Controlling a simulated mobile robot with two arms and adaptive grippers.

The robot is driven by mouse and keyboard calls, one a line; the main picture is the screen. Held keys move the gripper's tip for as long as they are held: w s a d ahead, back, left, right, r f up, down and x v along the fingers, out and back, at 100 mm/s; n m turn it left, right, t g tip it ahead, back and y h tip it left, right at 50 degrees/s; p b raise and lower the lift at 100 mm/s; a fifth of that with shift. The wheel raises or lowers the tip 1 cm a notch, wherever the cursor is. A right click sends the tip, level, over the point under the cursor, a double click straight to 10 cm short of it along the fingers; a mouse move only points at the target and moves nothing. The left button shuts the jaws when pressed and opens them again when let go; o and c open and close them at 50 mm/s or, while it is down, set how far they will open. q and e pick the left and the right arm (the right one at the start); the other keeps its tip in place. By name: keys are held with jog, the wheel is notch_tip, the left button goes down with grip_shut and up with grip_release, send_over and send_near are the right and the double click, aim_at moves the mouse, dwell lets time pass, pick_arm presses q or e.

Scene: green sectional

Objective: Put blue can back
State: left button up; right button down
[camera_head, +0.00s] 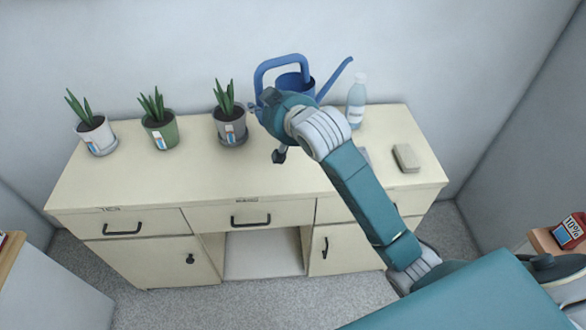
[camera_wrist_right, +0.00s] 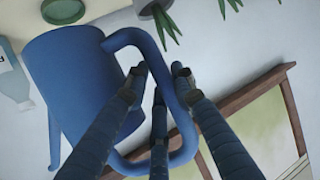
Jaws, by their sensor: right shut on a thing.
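The blue can is a watering can (camera_head: 292,82) with a large loop handle and a long spout pointing right. It appears at the back of the cabinet, between a potted plant and a clear bottle. My right gripper (camera_wrist_right: 163,78) is shut on the can's handle. In the right wrist view the can's body (camera_wrist_right: 72,85) is on the left and its handle passes between my fingers. My wrist hides the can's lower part in the head view, so I cannot tell whether its base touches the cabinet top. My left gripper is not in view.
The cream cabinet (camera_head: 185,185) carries three potted plants (camera_head: 96,135) (camera_head: 160,131) (camera_head: 231,125) on its left half, the bottle (camera_head: 356,102) at the back right and a beige block (camera_head: 406,158) at the right. The top's front middle is clear. A small box (camera_head: 568,230) stands far right.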

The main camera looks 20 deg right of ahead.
jog(key=shift+w, duration=0.15)
notch_tip(320, 180, down, 19)
jog(key=p, duration=0.1)
jog(key=shift+p, duration=0.4)
jog(key=c, duration=1.6)
grip_release()
jog(key=shift+d+f, duration=0.1)
jog(key=shift+f, duration=0.2)
jog(key=shift+c, duration=0.2)
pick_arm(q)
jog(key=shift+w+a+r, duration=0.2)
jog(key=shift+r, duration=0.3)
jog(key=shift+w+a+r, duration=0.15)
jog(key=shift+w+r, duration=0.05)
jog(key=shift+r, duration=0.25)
pick_arm(e)
jog(key=shift+o, duration=0.9)
